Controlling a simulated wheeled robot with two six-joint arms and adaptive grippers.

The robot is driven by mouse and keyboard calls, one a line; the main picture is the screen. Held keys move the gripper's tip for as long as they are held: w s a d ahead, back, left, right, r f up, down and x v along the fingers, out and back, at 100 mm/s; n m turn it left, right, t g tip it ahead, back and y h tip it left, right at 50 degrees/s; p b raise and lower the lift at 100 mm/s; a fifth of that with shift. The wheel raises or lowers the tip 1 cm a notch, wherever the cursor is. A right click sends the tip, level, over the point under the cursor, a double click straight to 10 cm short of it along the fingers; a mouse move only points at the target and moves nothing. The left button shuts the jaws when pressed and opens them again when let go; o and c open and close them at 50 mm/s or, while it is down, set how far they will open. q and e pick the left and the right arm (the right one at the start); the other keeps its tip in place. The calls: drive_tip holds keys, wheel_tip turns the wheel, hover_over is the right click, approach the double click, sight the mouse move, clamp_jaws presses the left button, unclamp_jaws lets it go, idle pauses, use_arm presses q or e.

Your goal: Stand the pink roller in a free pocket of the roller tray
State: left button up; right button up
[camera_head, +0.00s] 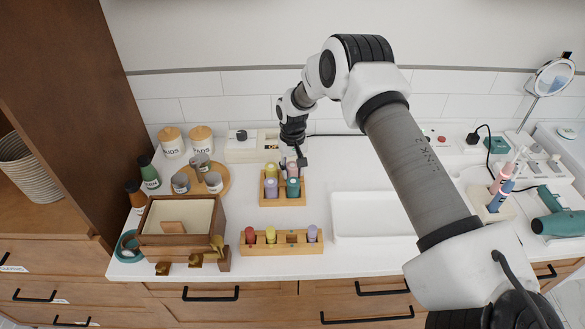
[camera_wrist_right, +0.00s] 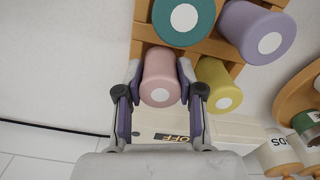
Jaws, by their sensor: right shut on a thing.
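The wooden roller tray (camera_head: 283,201) stands mid-counter, with a yellow roller (camera_head: 271,170), a purple roller (camera_head: 271,188) and a teal roller (camera_head: 293,188) in it. My right gripper (camera_head: 298,160) is over its back right corner. In the right wrist view the right gripper (camera_wrist_right: 160,98) is shut on the pink roller (camera_wrist_right: 160,70), one finger on each side. The pink roller looks upright at the back right pocket, beside the yellow roller (camera_wrist_right: 218,85) and behind the teal roller (camera_wrist_right: 183,20). Its lower end is hidden, so I cannot tell whether it is fully seated. My left gripper is out of view.
A wooden rack (camera_head: 282,249) with red, yellow and purple rollers and one empty spot stands in front. A wooden box (camera_head: 180,235) is at left. A white basin (camera_head: 372,217) is at right. A white appliance (camera_head: 243,150) stands behind the tray.

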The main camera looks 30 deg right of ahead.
sight(292, 165)
drive_tip(key=o, duration=0.9)
drive_tip(key=shift+f, duration=0.1)
drive_tip(key=shift+c, duration=0.2)
drive_tip(key=shift+r, duration=0.3)
wheel_tip(292, 165, up, 12)
drive_tip(key=b, duration=0.2)
drive_tip(key=shift+b, duration=0.4)
drive_tip(key=shift+f, duration=0.1)
